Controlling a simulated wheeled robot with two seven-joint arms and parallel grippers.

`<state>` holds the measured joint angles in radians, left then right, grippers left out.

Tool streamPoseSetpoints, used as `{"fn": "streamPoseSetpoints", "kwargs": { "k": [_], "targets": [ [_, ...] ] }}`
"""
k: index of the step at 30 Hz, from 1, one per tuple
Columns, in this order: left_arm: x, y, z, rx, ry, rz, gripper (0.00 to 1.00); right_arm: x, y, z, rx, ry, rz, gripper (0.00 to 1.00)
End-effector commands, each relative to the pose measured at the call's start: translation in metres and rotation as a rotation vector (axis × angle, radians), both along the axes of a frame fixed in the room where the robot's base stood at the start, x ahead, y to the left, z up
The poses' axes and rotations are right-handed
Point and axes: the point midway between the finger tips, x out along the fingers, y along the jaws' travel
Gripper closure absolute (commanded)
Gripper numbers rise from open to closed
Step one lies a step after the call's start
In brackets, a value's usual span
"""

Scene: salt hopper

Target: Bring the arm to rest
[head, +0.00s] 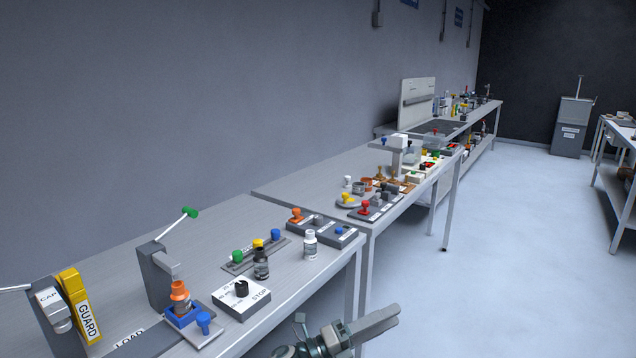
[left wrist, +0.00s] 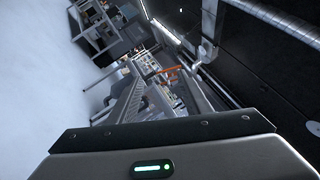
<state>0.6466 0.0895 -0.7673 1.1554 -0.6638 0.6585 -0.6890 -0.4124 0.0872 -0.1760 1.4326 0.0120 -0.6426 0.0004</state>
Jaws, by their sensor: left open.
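My left gripper (head: 352,328) shows at the bottom centre of the head view. It is in front of the near bench's (head: 215,222) right edge, over the open floor side, apart from everything on the bench. In the left wrist view the two fingers of the left gripper (left wrist: 162,88) stand apart, with nothing seen held between them. That view is tilted and looks out along the room, with benches and small items far beyond the fingers. My right gripper is in neither view.
More benches stand behind. Pale floor (head: 500,250) to the right is clear. A grey cabinet (head: 571,127) stands far back.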

Motion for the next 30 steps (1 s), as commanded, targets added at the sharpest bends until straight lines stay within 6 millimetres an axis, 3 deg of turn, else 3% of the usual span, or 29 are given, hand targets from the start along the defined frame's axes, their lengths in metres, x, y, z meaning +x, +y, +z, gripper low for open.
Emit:
{"fn": "streamPoseSetpoints", "kwargs": {
  "k": [1, 7, 14, 23, 30],
  "targets": [
    [0.003, 0.013, -0.023, -0.043, 0.115, 0.055, 0.56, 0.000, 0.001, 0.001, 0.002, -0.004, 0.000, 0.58],
    [0.008, 0.071, -0.118, -0.206, 0.542, 0.268, 0.56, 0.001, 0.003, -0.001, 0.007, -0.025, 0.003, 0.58],
    [-0.020, 0.136, -0.228, -0.359, 0.944, 0.480, 0.56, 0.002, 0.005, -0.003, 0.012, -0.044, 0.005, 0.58],
    [-0.100, 0.211, -0.358, -0.532, 1.377, 0.739, 0.56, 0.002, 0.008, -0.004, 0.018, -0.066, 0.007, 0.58],
    [-0.193, 0.263, -0.445, -0.661, 1.675, 0.947, 0.56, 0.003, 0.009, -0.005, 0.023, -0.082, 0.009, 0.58]
  ]
}}
